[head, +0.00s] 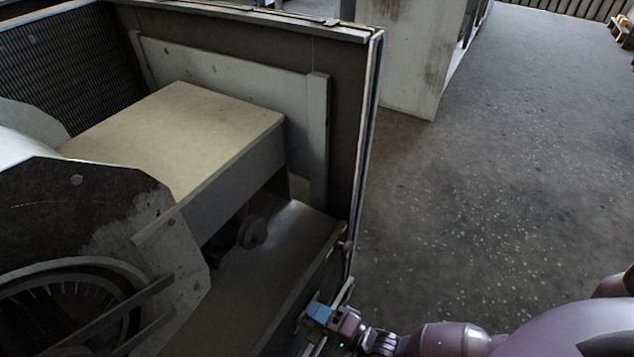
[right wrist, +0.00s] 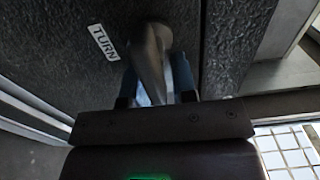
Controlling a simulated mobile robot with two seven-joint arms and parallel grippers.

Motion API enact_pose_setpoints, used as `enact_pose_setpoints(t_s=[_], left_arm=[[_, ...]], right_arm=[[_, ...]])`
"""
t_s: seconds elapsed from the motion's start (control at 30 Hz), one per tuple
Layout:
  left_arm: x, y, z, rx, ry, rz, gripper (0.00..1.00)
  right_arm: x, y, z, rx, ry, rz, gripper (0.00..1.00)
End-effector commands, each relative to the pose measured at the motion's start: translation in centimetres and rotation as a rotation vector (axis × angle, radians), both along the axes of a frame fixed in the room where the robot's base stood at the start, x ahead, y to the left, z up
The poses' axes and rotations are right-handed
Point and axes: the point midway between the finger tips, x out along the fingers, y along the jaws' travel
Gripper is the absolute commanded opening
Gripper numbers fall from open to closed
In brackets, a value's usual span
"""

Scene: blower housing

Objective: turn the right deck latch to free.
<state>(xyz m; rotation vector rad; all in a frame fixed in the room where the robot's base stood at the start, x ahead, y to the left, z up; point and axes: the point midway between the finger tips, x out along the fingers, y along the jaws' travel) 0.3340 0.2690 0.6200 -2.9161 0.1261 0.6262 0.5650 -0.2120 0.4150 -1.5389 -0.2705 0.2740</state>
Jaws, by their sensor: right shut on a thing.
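The right deck latch shows in the right wrist view as a dark, rounded handle (right wrist: 150,55) on a dark textured panel, beside a white label reading TURN (right wrist: 103,42). My right gripper (right wrist: 154,82) has its blue-tipped fingers on either side of the handle and is shut on it. In the head view my right gripper (head: 318,312) is at the lower right corner of the housing's deck (head: 262,275), its arm coming in from the right. The latch is too small and covered there to make out. My left gripper is not in view.
The blower housing has a tall side wall (head: 345,130), a beige-topped box (head: 185,130) and a round blower opening (head: 65,310) at left. A worn pale cabinet (head: 400,55) stands behind. The grey floor (head: 490,180) to the right is clear.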

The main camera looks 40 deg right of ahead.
Motion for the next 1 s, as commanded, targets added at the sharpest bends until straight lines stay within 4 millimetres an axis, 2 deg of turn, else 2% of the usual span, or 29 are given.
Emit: enact_pose_setpoints(t_s=[0.17, 0.2, 0.3, 0.67, 0.77, 1.0], left_arm=[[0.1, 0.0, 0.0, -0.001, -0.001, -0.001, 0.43], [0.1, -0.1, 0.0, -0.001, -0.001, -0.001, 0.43], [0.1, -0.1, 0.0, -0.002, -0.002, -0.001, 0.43], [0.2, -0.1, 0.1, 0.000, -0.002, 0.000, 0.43], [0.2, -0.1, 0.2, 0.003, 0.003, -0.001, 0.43], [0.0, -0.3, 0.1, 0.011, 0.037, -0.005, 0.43]], right_arm=[[-0.2, 0.1, -0.1, 0.003, 0.005, 0.001, 0.00], [-0.2, 0.1, -0.1, 0.003, 0.005, 0.001, 0.27], [-0.2, 0.1, -0.1, 0.002, 0.005, 0.001, 0.38], [-0.6, -0.2, 0.0, 0.001, 0.001, 0.001, 0.38], [-1.7, -0.6, 0.0, -0.001, 0.002, 0.001, 0.38], [-5.8, -2.1, 0.1, -0.001, 0.002, 0.001, 0.38]])
